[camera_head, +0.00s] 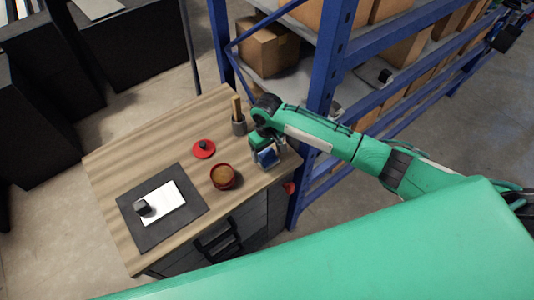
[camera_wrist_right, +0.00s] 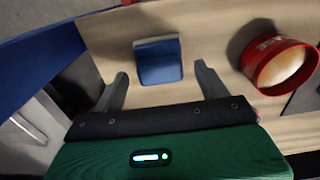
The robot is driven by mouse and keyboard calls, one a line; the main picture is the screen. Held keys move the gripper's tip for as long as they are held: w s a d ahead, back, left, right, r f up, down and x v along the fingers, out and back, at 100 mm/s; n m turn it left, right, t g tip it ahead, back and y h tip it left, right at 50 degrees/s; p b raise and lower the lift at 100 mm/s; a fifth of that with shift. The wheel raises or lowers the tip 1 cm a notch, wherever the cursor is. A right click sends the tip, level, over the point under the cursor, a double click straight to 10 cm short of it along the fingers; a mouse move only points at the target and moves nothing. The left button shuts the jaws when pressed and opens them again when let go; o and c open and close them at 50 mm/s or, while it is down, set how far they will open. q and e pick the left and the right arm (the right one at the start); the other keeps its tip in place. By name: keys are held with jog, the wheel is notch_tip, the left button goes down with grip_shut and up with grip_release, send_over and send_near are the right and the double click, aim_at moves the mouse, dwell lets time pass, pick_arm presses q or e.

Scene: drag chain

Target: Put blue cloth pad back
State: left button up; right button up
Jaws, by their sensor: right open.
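The blue cloth pad (camera_wrist_right: 159,62) lies on the wooden table top, near its right end in the head view (camera_head: 267,156). My right gripper (camera_wrist_right: 162,85) is open, with one finger to each side of the pad in the right wrist view. It also shows in the head view (camera_head: 265,160), close over the pad. The pad sits just beyond and between the fingertips, and I cannot tell whether they touch it. My left gripper is not in view.
On the wooden table (camera_head: 130,150) stand a red bowl (camera_head: 222,177) with brown contents, a red lid (camera_head: 204,149), a grey holder (camera_head: 239,126) with sticks, and a dark mat (camera_head: 190,207) with white paper. A blue shelf rack (camera_head: 330,80) with boxes stands close to the right.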

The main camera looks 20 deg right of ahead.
aim_at(267, 153)
notch_tip(267, 153, up, 10)
jog(key=b, duration=0.2)
jog(key=shift+f, duration=0.1)
dwell(0.3)
